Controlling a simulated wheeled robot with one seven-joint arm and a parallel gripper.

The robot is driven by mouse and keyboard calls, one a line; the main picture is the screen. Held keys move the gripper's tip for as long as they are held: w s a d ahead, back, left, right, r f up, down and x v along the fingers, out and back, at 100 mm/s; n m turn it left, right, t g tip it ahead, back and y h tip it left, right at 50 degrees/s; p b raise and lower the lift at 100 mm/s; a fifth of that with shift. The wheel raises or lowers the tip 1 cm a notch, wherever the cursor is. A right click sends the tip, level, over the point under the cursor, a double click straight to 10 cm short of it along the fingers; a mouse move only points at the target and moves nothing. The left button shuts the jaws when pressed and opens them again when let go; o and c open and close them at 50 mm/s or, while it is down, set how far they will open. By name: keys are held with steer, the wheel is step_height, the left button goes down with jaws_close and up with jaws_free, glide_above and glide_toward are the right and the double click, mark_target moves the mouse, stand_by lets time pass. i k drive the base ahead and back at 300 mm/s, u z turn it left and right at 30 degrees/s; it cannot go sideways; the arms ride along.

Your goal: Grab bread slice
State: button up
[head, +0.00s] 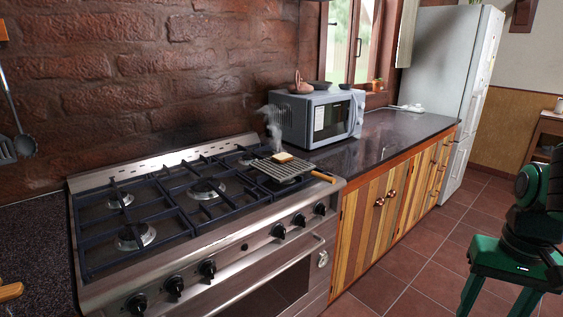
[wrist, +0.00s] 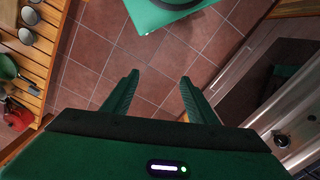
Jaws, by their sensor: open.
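A small toasted bread slice (head: 282,157) lies on a flat grill rack (head: 276,171) with a wooden handle, over the right rear part of the gas stove (head: 185,205). Smoke rises beside it. My gripper (head: 495,302) is at the lower right of the head view, pointing down, well to the right of the stove and far from the bread. In the wrist view my gripper (wrist: 158,84) has its two green fingers apart, with only floor tiles between them. The bread is not in the wrist view.
A microwave (head: 318,115) with pans on top stands on the dark counter (head: 385,138) just behind the rack. A fridge (head: 452,85) stands at the back. A slatted wooden shelf (wrist: 40,85) with cookware is left in the wrist view. The tiled floor (head: 400,270) before the cabinets is clear.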

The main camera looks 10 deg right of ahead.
mark_target(290, 157)
steer(key=z, duration=2)
steer(key=k, duration=0.7)
steer(key=u, duration=1.65)
steer(key=i, duration=1)
steer(key=z, duration=0.05)
